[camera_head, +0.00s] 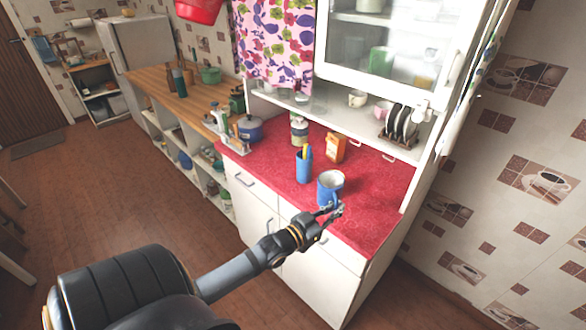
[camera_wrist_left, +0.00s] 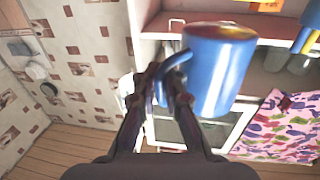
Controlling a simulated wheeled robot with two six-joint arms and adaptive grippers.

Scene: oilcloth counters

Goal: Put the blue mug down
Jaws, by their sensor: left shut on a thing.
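The blue mug (camera_head: 328,190) is at the front part of the red oilcloth counter (camera_head: 375,205) in the head view. It looks upright, with its pale inside showing at the top. My left gripper (camera_head: 331,209) is at the near side of the mug. In the left wrist view the blue mug (camera_wrist_left: 214,72) is large and close, and the fingers of my left gripper (camera_wrist_left: 171,82) are shut on its handle. I cannot tell whether the mug's base touches the counter. My right gripper is not in view.
A blue holder (camera_head: 304,168) with yellow things in it stands just left of the mug. Behind are an orange box (camera_head: 335,148), a jar (camera_head: 299,130) and a blue pot (camera_head: 250,129). A rack of plates (camera_head: 399,126) stands at the back right. The right counter is clear.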

